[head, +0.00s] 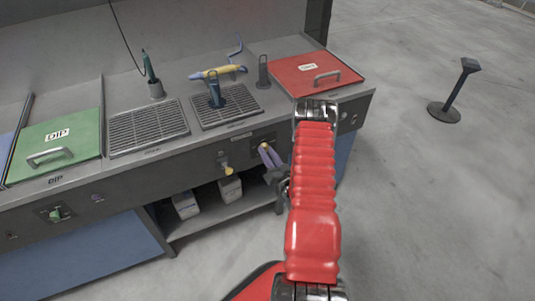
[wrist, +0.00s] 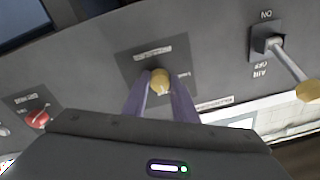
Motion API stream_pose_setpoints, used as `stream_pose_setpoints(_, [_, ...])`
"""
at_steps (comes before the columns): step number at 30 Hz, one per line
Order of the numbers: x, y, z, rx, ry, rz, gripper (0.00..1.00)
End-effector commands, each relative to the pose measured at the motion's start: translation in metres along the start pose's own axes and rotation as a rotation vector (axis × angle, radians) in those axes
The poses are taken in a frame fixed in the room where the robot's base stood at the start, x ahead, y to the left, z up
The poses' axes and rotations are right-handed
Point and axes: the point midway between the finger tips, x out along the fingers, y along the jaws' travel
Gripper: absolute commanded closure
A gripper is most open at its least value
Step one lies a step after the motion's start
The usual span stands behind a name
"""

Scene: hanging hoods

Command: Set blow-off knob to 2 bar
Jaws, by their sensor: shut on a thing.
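The plate's labels are too small to read, and I cannot tell which pressure the knob marks. My gripper (wrist: 159,85) has its two purple fingers on either side of the knob and is shut on it. In the head view my gripper (head: 266,152) reaches the panel from the right, below the grate; the knob is mostly hidden there by the fingers.
An air lever (wrist: 290,62) with ON and OFF marks juts out beside the knob. A red knob (wrist: 38,119) sits on the other side. Above the panel are grates (head: 148,127), a green lid (head: 55,142) and a red lid (head: 318,75). Open floor lies right.

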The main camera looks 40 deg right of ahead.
Motion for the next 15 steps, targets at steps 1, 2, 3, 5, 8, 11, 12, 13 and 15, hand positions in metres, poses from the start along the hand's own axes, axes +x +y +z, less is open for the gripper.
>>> stream_pose_setpoints(1, [-0.0016,-0.0008,0.0036,0.034,-0.006,0.003,0.97])
stream_pose_setpoints(2, [-0.0016,-0.0009,0.0037,0.052,-0.006,0.004,0.97])
stream_pose_setpoints(3, [-0.0016,-0.0009,0.0037,0.074,-0.005,0.005,0.97])
stream_pose_setpoints(5, [-0.0017,-0.0009,0.0038,0.104,-0.003,0.007,0.97])
stream_pose_setpoints(8, [-0.0018,-0.0008,0.0038,0.140,-0.001,0.010,0.97])
stream_pose_setpoints(11, [-0.0018,-0.0006,0.0038,0.163,0.000,0.012,0.97])
stream_pose_setpoints(12, [-0.0019,-0.0006,0.0038,0.169,0.000,0.012,0.97])
stream_pose_setpoints(13, [-0.0019,-0.0005,0.0038,0.172,0.000,0.013,0.97])
stream_pose_setpoints(15, [-0.0019,-0.0004,0.0038,0.177,0.001,0.013,0.97])
